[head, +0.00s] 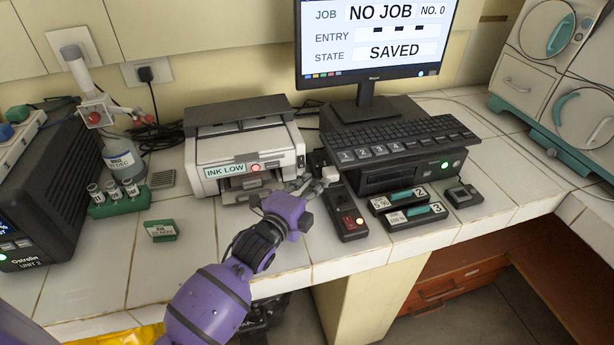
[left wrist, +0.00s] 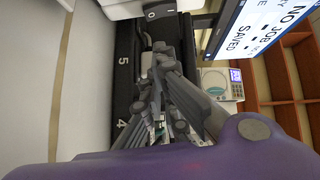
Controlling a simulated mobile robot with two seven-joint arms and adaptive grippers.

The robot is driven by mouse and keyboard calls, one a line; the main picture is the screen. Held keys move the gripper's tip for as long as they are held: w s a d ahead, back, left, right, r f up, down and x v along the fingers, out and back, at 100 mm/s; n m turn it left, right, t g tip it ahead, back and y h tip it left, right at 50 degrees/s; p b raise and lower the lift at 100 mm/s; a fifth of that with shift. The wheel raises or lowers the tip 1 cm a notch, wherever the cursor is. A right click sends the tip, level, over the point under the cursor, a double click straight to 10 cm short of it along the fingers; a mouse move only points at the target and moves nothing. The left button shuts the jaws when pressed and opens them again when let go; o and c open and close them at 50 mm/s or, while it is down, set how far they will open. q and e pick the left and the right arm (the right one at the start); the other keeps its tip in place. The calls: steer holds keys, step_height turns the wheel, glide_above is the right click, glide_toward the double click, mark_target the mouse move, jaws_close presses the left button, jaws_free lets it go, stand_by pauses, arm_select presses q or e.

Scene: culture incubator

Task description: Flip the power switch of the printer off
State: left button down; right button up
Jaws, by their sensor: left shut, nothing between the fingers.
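The white printer (head: 245,155) with a dark top stands against the back wall in the head view. Its front carries an "INK LOW" label and a red-lit button (head: 255,167). In the left wrist view, a black switch marked with a circle (left wrist: 160,11) shows on a white housing at the top edge. My left gripper (head: 327,174) is shut and empty, just right of the printer's front corner. In the left wrist view its fingers (left wrist: 160,50) point toward the switch, apparently with a gap below it. My right gripper is not in view.
A black box with a red-lit switch (head: 348,218) lies right of my left gripper. A keyboard (head: 400,138) sits on a dark unit below the monitor (head: 375,45). Green-labelled cartridges (head: 408,203) lie nearby. A green vial rack (head: 120,200) stands left. The tiled counter before the printer has free room.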

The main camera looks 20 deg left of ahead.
mark_target(301, 162)
arm_select(q)
steer(key=shift+w+a+f, duration=0.1)
steer(key=shift+w+a, duration=0.75)
steer(key=shift+w, duration=0.05)
steer(key=shift+w+a, duration=0.2)
steer(key=shift+w, duration=0.05)
steer(key=shift+w+f, duration=0.1)
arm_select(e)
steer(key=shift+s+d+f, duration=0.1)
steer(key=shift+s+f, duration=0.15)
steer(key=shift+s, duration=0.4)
arm_select(q)
steer(key=shift+w+a+f, duration=0.2)
steer(key=shift+a, duration=0.05)
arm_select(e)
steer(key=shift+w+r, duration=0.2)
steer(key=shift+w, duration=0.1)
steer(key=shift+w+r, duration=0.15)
arm_select(q)
steer(key=shift+d+f, duration=0.1)
steer(key=shift+f, duration=0.05)
